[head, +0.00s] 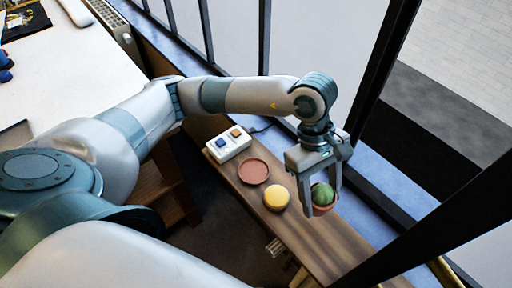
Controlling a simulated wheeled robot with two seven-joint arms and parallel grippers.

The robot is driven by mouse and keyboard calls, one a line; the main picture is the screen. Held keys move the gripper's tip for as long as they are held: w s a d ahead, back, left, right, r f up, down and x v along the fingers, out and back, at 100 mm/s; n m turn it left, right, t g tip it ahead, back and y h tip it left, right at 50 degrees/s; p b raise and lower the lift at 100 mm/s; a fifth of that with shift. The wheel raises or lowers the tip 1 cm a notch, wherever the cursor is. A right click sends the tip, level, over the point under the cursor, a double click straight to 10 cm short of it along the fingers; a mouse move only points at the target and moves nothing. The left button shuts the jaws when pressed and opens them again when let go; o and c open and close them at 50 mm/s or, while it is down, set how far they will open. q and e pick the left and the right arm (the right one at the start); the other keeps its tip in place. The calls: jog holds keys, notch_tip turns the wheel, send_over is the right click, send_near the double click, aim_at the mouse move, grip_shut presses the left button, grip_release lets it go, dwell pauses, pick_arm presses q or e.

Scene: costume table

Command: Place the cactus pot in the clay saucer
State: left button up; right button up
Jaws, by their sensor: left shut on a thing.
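The cactus pot (324,197) is a green round cactus in a small terracotta pot, at the right over the wooden ledge. My left gripper (320,206) comes down over it from above and is shut on it, with a finger on either side. I cannot tell whether the pot touches the ledge. The clay saucer (254,172) is a flat reddish-brown dish on the ledge, to the left of the pot and apart from it. It looks empty. My right gripper does not show.
A yellow round object (276,198) stands on the ledge between the saucer and the pot. A white box with a blue and an orange button (229,144) lies left of the saucer. Dark window bars (384,70) rise behind the ledge. A white table (75,85) is at the upper left.

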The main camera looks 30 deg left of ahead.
pick_arm(q)
jog(key=w+a+r+m+g+y, duration=0.1)
jog(key=w+a+m+y, duration=0.1)
jog(key=a+m, duration=0.4)
jog(key=w+a+r+m+g+y, duration=0.1)
jog(key=w+a+r+m+y, duration=0.1)
jog(key=a+m, duration=0.4)
jog(key=shift+w+a+r+m+g, duration=0.3)
jog(key=shift+w+a, duration=0.4)
jog(key=shift+a, duration=0.8)
